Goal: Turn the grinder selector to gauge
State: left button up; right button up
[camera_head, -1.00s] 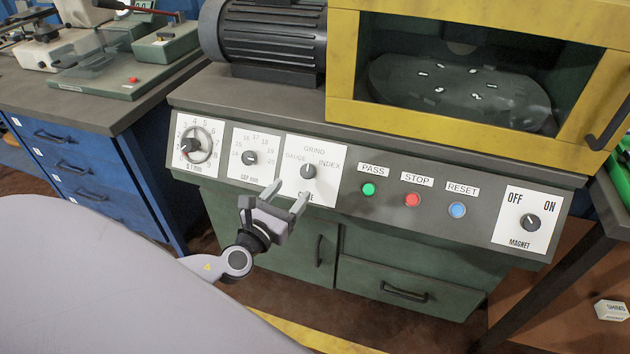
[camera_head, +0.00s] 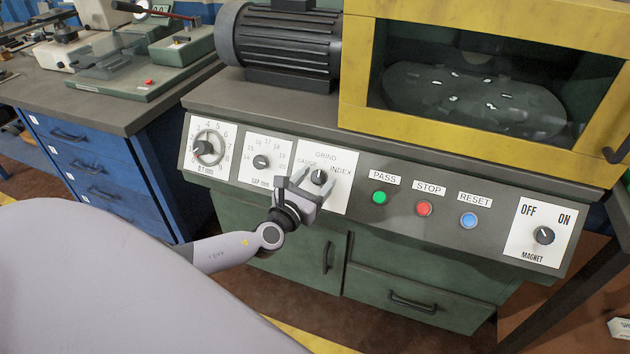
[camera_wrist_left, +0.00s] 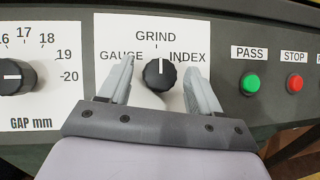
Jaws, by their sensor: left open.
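The grinder selector (camera_head: 319,177) is a black round knob on a white plate labelled GAUGE, GRIND and INDEX. In the left wrist view the selector (camera_wrist_left: 160,74) shows its white mark pointing up, towards GRIND. My left gripper (camera_head: 314,180) is open in front of the plate. In the left wrist view its two fingers (camera_wrist_left: 160,88) stand on either side of the knob with gaps, the left one over part of the GAUGE label. I cannot tell whether the fingertips reach the knob's depth. My right gripper is not in view.
To the left are the gap dial (camera_head: 261,162) and the 0.1 mm dial (camera_head: 204,149). To the right are the green PASS (camera_head: 379,197), red STOP (camera_head: 424,208) and blue RESET (camera_head: 469,220) buttons and the magnet knob (camera_head: 543,235). A yellow-framed window (camera_head: 450,130) is above.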

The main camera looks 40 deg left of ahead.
pick_arm(q)
jog(key=c, duration=1)
jog(key=shift+c, duration=0.2)
jog(key=shift+d+n+y, duration=0.1)
jog(key=shift+n+y, duration=0.2)
jog(key=shift+n, duration=0.3)
jog(key=shift+d+f+n+y, duration=0.1)
jog(key=shift+n+y, duration=0.5)
jog(key=shift+n, duration=0.2)
jog(key=n+y, duration=0.2)
jog(key=n, duration=0.1)
jog(key=shift+d+n+g+b, duration=0.1)
jog(key=shift+n+g+b, duration=0.3)
jog(key=n+g+y, duration=0.1)
jog(key=n, duration=0.2)
jog(key=n+g+y, duration=0.1)
jog(key=n+y, duration=0.1)
jog(key=shift+w+d+n+y, duration=0.15)
jog(key=shift+n+y, duration=0.15)
jog(key=shift+n, duration=0.1)
jog(key=shift+r+n+g+y, duration=0.2)
jog(key=shift+n+g+y, duration=0.4)
jog(key=shift+n+g, duration=0.9)
jog(key=shift+n+t, duration=0.4)
jog(key=shift+n, duration=0.2)
jog(key=o, duration=1)
